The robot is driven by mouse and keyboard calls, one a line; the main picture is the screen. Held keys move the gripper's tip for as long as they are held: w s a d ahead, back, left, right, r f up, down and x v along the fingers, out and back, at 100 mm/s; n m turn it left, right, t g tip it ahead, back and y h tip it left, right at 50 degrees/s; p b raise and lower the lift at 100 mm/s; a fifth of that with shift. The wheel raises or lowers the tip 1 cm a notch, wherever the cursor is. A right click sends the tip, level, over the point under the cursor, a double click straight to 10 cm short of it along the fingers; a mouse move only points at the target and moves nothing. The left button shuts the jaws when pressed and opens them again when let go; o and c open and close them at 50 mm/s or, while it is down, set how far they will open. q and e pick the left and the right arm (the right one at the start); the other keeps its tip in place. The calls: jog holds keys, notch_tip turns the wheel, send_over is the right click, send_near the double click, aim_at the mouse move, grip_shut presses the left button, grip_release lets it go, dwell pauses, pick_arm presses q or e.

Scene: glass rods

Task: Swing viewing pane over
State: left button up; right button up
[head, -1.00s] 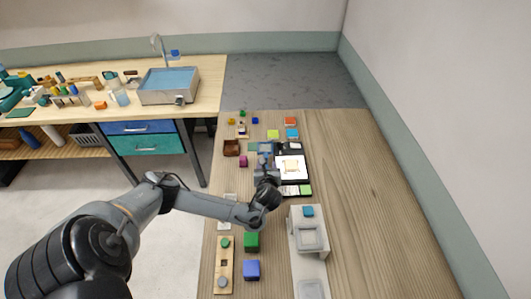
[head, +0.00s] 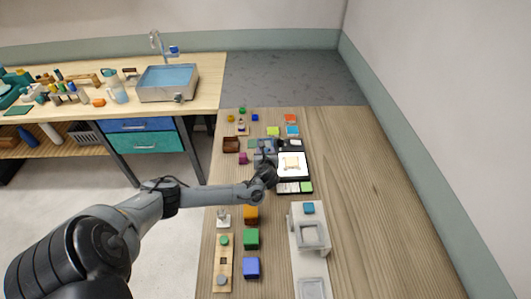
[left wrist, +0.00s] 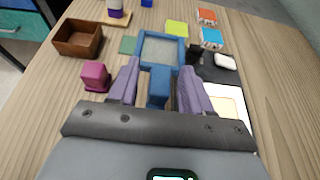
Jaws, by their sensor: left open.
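The viewing pane (left wrist: 162,48) is a blue square frame with a pale clear middle, just ahead of my fingers in the left wrist view. It shows small in the head view (head: 264,146), partly behind my gripper. A blue block-like tab (left wrist: 158,90) on its near side stands between my fingers. My left gripper (left wrist: 157,78) is open, with one purple finger on each side of the tab; I cannot tell if they touch it. It also shows in the head view (head: 265,162). A white lit panel (head: 293,166) with a tan piece on it lies to the right.
A magenta block (left wrist: 95,77) and a brown open box (left wrist: 77,38) stand left of the pane. Orange (head: 251,215), green (head: 251,238) and blue (head: 251,267) blocks stand nearer. A grey-white device (head: 309,236) is at front right. The table's right side is clear.

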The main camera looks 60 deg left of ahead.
pick_arm(q)
jog(key=shift+c, duration=0.3)
grip_shut()
